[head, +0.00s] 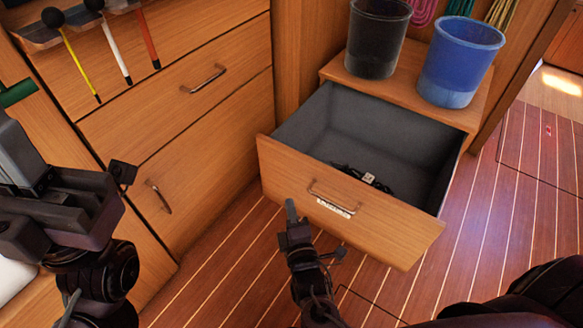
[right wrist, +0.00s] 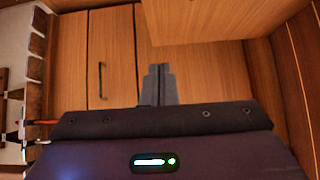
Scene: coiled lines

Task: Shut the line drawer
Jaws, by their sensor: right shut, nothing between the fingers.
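The line drawer (head: 285,172) is pulled well out of its wooden cabinet, its grey inside showing with a dark coiled line (head: 362,178) in it. Its front has a metal handle (head: 331,203) with a pale label beside it. My right gripper (head: 291,211) is shut and empty, in front of the drawer front's lower edge, left of the handle; contact cannot be told there. In the right wrist view its fingertips (right wrist: 158,70) show a little apart from a wooden panel (right wrist: 205,22), probably the drawer front. My left gripper (head: 20,150) is at the left edge, its fingers unclear.
A black bucket (head: 376,42) and a blue bucket (head: 459,62) stand on the cabinet top. Coiled lines (head: 424,10) hang behind. A closed drawer and a door (head: 205,135) with handles are at left, below hanging tools (head: 112,50). The striped floor (head: 225,245) is clear in front.

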